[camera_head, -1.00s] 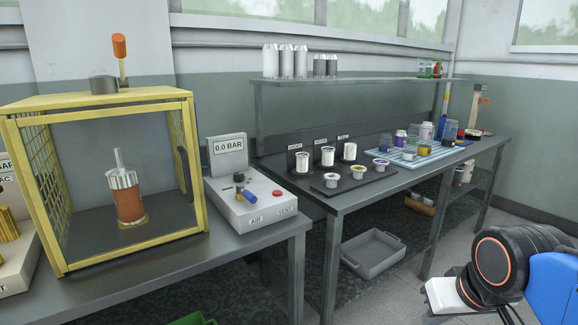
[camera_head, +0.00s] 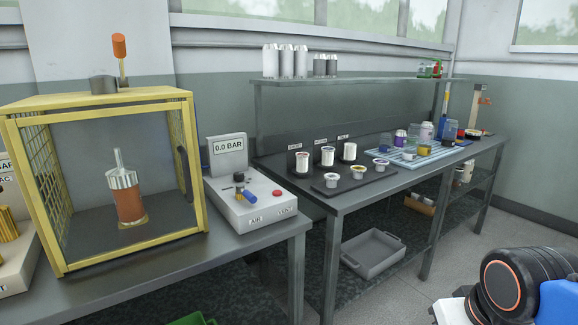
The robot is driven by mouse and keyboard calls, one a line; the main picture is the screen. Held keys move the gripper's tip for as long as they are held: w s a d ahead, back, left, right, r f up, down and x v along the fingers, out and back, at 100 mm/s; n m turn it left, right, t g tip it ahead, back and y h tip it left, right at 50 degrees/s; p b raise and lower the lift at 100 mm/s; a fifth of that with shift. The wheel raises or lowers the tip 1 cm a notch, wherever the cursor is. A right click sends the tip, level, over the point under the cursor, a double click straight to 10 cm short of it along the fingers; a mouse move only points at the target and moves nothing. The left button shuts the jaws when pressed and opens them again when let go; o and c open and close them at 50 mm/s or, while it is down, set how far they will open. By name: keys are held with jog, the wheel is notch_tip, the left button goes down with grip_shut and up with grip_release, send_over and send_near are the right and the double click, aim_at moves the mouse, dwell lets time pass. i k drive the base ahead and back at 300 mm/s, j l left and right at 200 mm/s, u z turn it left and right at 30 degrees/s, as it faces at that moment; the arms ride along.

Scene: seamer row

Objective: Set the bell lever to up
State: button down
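A lever with an orange grip (camera_head: 119,46) stands upright on a dark round mount on top of the yellow-framed cage (camera_head: 100,99). No label shows to tell whether it is the bell lever. A copper-coloured cylinder with a silver cap (camera_head: 128,197) stands inside the cage. To its right is a grey control box (camera_head: 250,208) with a dark knob, a blue lever (camera_head: 250,195) slanting down to the right, and a red button. Its display reads 0.0 BAR. My gripper is out of view; only part of my arm shows at the lower right.
A grey bench (camera_head: 395,188) on the right carries a black tray with small pots, a blue mat and jars. A shelf (camera_head: 345,80) above holds several metal cans. A grey bin (camera_head: 372,254) lies beneath.

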aim_at(118, 45)
jog(key=k+j+u, duration=0.2)
jog(key=u, duration=0.95)
